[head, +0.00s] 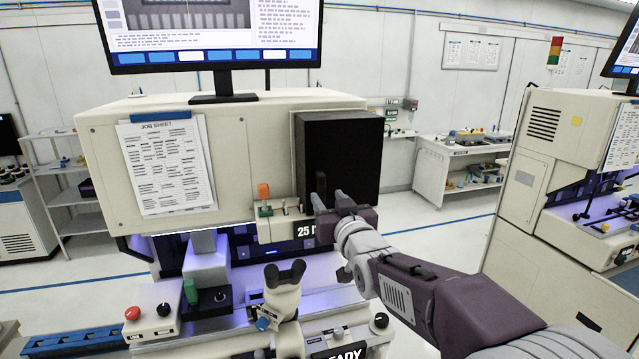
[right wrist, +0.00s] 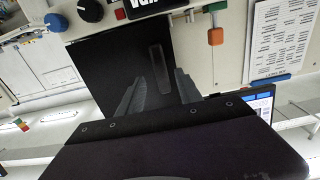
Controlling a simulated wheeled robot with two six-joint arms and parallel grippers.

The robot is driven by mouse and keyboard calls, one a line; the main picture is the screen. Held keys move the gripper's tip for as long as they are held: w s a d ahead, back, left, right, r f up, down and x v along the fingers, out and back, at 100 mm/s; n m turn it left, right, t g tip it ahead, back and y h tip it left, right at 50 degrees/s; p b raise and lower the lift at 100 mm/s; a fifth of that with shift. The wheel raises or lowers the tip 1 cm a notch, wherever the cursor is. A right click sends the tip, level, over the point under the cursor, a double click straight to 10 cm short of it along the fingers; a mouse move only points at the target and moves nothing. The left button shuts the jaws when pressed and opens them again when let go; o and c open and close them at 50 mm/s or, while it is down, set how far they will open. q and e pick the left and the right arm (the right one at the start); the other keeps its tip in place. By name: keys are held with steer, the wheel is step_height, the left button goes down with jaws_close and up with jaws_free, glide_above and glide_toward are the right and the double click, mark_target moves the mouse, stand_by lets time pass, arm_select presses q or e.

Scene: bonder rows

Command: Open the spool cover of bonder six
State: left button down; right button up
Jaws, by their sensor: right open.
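The spool cover (head: 341,150) is a black panel at the right of the bonder's (head: 250,180) cream front, and it looks shut. It also shows in the right wrist view (right wrist: 105,60), where a dark upright bar handle (right wrist: 158,68) stands out from it. In the head view, the handle (head: 320,184) is near the cover's lower left. My right gripper (head: 329,197) is open, its fingers pointing at the cover. In the right wrist view its fingertips (right wrist: 160,76) appear one on each side of the handle; contact cannot be told. My left gripper is not in view.
A job sheet (head: 168,165) hangs on the bonder's front. A microscope eyepiece (head: 284,275) stands lower down. A monitor (head: 215,30) is on top. Another bonder (head: 545,165) stands to the right across open floor.

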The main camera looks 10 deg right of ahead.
mark_target(322, 193)
steer(key=w, duration=0.1)
steer(key=w+p, duration=0.1)
steer(key=w, duration=0.1)
steer(key=w+p, duration=0.1)
steer(key=w, duration=0.1)
steer(key=shift+w+a, duration=0.1)
steer(key=shift+a, duration=0.2)
steer(key=shift+w+d, duration=0.1)
steer(key=shift+w, duration=0.05)
steer(key=shift+d, duration=0.15)
steer(key=c, duration=0.4)
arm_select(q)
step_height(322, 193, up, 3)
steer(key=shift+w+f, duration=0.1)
arm_select(e)
jaws_close()
steer(key=shift+f, duration=0.1)
